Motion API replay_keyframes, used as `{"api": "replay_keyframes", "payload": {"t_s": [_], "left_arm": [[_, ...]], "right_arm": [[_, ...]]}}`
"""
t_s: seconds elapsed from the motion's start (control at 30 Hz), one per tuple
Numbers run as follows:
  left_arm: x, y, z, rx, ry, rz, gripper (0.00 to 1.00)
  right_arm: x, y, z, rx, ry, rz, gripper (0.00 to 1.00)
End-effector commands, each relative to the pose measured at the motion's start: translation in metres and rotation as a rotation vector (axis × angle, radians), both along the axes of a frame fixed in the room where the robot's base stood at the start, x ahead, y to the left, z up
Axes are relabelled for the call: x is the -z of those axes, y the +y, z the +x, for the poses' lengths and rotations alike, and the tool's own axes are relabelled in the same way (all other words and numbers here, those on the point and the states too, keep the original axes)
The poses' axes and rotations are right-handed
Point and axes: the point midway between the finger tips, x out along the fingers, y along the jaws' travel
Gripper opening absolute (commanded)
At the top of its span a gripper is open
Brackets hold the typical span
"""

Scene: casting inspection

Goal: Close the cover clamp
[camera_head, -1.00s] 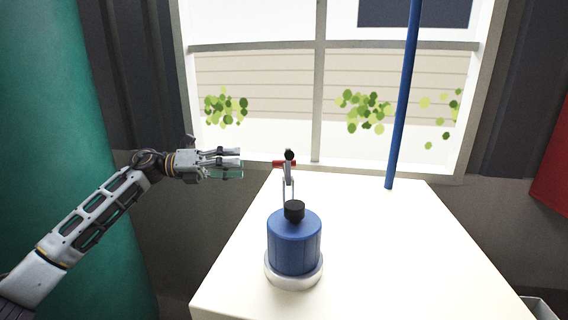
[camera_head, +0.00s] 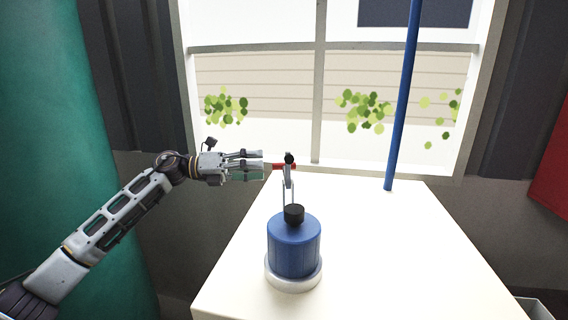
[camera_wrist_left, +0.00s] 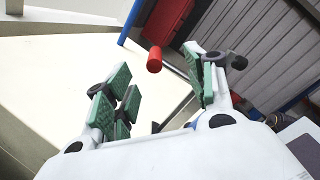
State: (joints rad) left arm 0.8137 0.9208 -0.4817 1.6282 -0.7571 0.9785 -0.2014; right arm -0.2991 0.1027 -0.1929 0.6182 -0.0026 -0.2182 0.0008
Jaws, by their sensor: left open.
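The clamp stands upright on the white table, with a grey lever (camera_head: 288,178) that carries a red handle (camera_head: 281,166) pointing left. Below it are a black knob (camera_head: 294,214) and a blue cylindrical body (camera_head: 294,248) on a pale round base (camera_head: 294,285). My left gripper (camera_head: 262,164) is open at the left of the red handle, its fingertips close to the handle's end. In the left wrist view the red handle (camera_wrist_left: 154,59) shows in the gap between the green finger pads of the open gripper (camera_wrist_left: 163,82). I cannot tell whether they touch. My right gripper is out of view.
The white table (camera_head: 400,260) has free room around the blue body. A blue pole (camera_head: 402,100) rises at its back right. A window (camera_head: 319,80) stands behind. A green curved surface (camera_head: 60,130) is at the left, behind my arm.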

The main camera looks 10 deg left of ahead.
Motion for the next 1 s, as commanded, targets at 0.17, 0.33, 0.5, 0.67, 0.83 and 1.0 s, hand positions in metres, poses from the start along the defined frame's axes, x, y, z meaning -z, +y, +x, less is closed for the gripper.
{"api": "replay_keyframes", "payload": {"t_s": [0.17, 0.33, 0.5, 0.67, 0.83, 1.0], "left_arm": [[-0.002, -0.023, 0.007, 0.001, 0.0, -0.001, 0.55], [-0.002, -0.045, 0.014, 0.001, 0.0, -0.001, 0.55], [-0.001, -0.063, 0.019, 0.0, 0.001, 0.0, 0.55], [-0.001, -0.073, 0.023, -0.001, 0.0, -0.002, 0.55], [-0.001, -0.077, 0.024, -0.001, 0.0, -0.001, 0.55], [0.0, -0.077, 0.024, -0.001, 0.0, 0.0, 0.55]], "right_arm": [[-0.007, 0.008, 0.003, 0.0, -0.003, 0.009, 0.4], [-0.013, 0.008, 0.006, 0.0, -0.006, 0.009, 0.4], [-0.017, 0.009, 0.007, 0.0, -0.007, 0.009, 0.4], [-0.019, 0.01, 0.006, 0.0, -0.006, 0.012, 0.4], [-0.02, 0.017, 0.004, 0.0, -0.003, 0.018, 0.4], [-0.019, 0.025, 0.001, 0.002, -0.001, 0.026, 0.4]]}}
